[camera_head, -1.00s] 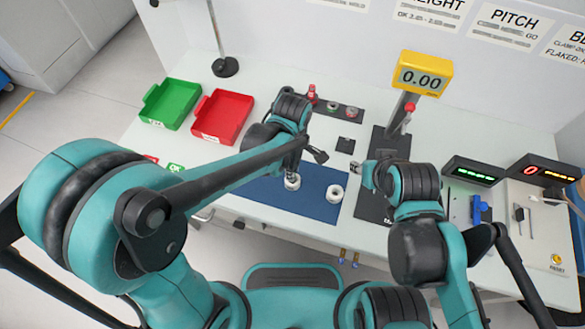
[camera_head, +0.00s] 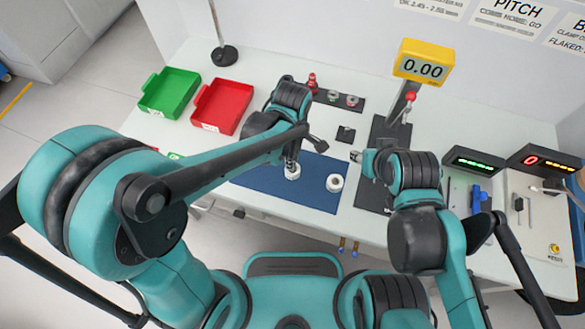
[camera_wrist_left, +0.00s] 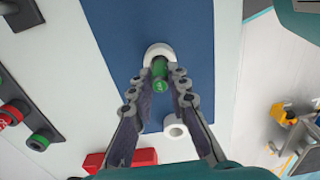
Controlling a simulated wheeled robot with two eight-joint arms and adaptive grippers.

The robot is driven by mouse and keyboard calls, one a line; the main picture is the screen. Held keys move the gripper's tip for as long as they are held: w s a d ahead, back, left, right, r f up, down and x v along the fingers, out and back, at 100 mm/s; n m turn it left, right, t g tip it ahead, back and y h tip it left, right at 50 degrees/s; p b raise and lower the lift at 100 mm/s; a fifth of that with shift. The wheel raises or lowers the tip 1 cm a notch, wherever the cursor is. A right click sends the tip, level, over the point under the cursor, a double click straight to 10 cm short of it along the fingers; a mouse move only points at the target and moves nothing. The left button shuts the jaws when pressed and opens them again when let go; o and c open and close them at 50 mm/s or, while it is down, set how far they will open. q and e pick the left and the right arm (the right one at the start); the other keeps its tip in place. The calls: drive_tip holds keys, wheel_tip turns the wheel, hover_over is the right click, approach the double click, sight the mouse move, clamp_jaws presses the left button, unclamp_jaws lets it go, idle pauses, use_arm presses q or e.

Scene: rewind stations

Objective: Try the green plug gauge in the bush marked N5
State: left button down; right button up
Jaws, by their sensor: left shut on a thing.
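The green plug gauge (camera_wrist_left: 160,72) is between the fingertips of my left gripper (camera_wrist_left: 165,80), which is shut on it. A white bush (camera_wrist_left: 157,51) is just beyond the gauge's far end in the left wrist view. Whether the gauge is inside the bore or only over it, I cannot tell. In the head view my left gripper (camera_head: 291,164) is directly at this left bush (camera_head: 293,173). A second white bush (camera_head: 334,183) stands to its right on the blue mat (camera_head: 310,195). No N5 mark is readable. My right gripper (camera_head: 356,156) is small and right of the mat.
A dark rack (camera_head: 340,99) with red and green pieces stands behind the mat. A green tray (camera_head: 170,92) and a red tray (camera_head: 221,106) are at the left. A yellow display (camera_head: 423,64) reading 0.00 stands at the back right. The mat's front is clear.

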use_arm(q)
drive_tip(key=shift+r+p, duration=2.3)
drive_tip(key=shift+r, duration=0.7)
